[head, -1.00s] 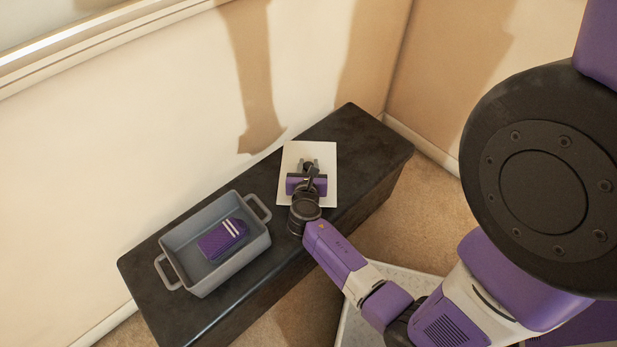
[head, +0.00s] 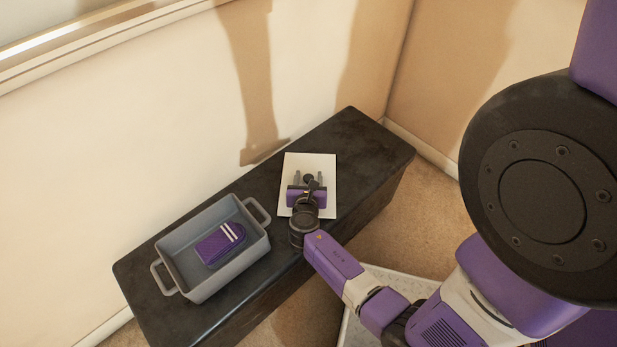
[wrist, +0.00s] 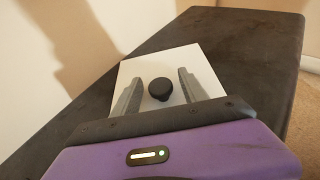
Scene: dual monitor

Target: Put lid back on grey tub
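The grey tub (head: 237,277) stands uncovered on the left part of the dark bench, with a handle at each end. A purple item with white stripes (head: 219,243) lies inside it. The lid is a white rectangular plate (head: 326,176) with a round black knob; it also shows in the wrist view (wrist: 206,66). My gripper (head: 309,177) is over the lid. In the wrist view my gripper (wrist: 157,80) is open, its two grey fingers on either side of the black knob (wrist: 160,89), with visible gaps to it.
The dark bench (head: 367,144) runs along the wall, with bare top at its right end and behind the lid. The tub's right handle (head: 258,212) is close to the lid's left side. A pale wall (head: 120,150) rises behind the bench.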

